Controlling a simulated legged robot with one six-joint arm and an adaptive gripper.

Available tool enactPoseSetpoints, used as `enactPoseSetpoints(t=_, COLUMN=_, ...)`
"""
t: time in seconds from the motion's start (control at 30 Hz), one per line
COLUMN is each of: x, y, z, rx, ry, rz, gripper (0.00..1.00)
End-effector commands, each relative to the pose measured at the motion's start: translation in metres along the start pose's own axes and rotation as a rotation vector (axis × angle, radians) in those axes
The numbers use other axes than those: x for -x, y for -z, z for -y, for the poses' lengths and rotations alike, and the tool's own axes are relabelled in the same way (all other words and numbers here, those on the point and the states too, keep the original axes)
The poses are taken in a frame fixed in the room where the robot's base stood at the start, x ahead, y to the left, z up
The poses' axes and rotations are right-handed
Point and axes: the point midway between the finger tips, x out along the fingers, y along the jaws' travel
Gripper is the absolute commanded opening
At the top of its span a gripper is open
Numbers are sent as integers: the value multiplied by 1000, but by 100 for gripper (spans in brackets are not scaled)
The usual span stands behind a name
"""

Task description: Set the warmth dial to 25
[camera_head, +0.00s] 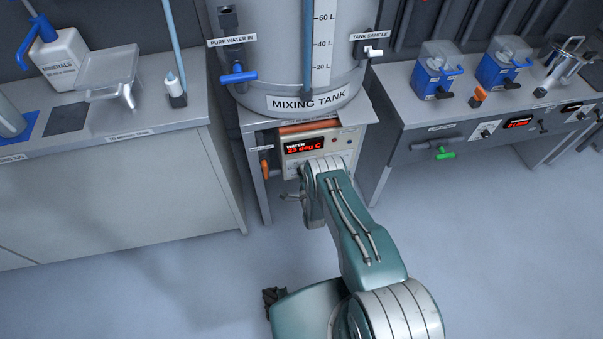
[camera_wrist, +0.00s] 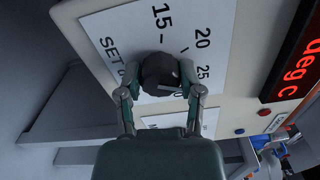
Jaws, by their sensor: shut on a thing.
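The warmth dial is a round black knob (camera_wrist: 160,70) on a white plate (camera_wrist: 115,22) in the wrist view. The plate carries the numbers 15, 20 and 25 and the start of the word SET, which the knob and gripper partly cover. My gripper (camera_wrist: 161,92) has one finger on each side of the knob and is shut on it. A pale line shows at the knob's lower right; its exact reading is unclear. In the head view my arm hides the dial. The red display (camera_head: 304,145) above it reads WATER 23 deg C.
The mixing tank (camera_head: 300,101) stands above the control panel. A left bench (camera_head: 165,118) holds a minerals jug (camera_head: 62,62) and a scale. The floor around my arm is clear.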

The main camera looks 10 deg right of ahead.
Motion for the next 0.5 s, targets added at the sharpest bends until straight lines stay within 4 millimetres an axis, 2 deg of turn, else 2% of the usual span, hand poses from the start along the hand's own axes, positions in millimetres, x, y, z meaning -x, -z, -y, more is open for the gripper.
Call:
enactPoseSetpoints(t=0.33, x=3, y=5, z=-4, rx=-3, ry=-12, rz=-13, gripper=1)
enactPoseSetpoints(t=0.37, x=3, y=5, z=-4, rx=-2, ry=-12, rz=-13, gripper=57)
enactPoseSetpoints(t=0.4, x=3, y=5, z=-4, rx=-2, ry=-12, rz=-13, gripper=75)
enactPoseSetpoints(t=0.43, x=3, y=5, z=-4, rx=-2, ry=-12, rz=-12, gripper=83)
enactPoseSetpoints(t=0.5, x=3, y=4, z=-3, rx=-2, ry=-10, rz=-10, gripper=83)
